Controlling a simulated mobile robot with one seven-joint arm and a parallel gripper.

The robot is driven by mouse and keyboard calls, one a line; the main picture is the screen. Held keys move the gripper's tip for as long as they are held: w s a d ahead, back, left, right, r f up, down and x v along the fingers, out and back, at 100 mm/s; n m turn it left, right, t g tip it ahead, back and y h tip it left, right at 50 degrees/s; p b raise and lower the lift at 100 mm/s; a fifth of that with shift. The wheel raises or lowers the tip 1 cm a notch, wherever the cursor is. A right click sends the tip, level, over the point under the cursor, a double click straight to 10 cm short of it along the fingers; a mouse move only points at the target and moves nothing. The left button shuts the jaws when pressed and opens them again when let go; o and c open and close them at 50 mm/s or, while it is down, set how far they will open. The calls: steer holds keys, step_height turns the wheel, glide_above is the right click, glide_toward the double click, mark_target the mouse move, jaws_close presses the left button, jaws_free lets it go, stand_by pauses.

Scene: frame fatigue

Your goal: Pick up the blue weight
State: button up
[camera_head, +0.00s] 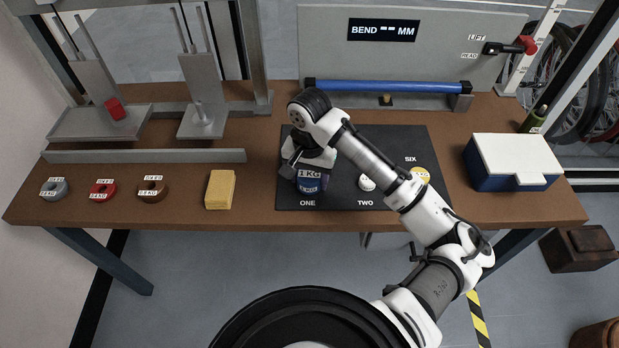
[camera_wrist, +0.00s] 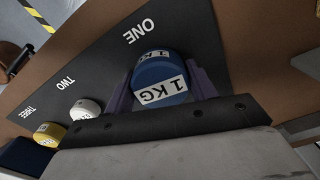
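The blue weight (camera_head: 309,181), a short cylinder with a white "1 KG" label, stands on the dark mat (camera_head: 330,199) by the word ONE. It also shows in the wrist view (camera_wrist: 160,82). My gripper (camera_head: 304,170) is lowered over it from above, and its two fingers (camera_wrist: 162,88) stand on either side of the weight. The fingers lie very close to its sides; I cannot tell whether they touch or grip it. In the head view my gripper and wrist hide part of the weight's top and back.
A white weight (camera_head: 366,183) and a yellow weight (camera_head: 420,175) sit farther right on the mat, near my arm. A blue bar (camera_head: 388,86) spans the rig behind. A white-lidded blue box (camera_head: 514,160) is at right, a yellow block (camera_head: 220,189) at left.

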jaws_close()
steer(key=shift+r, duration=0.15)
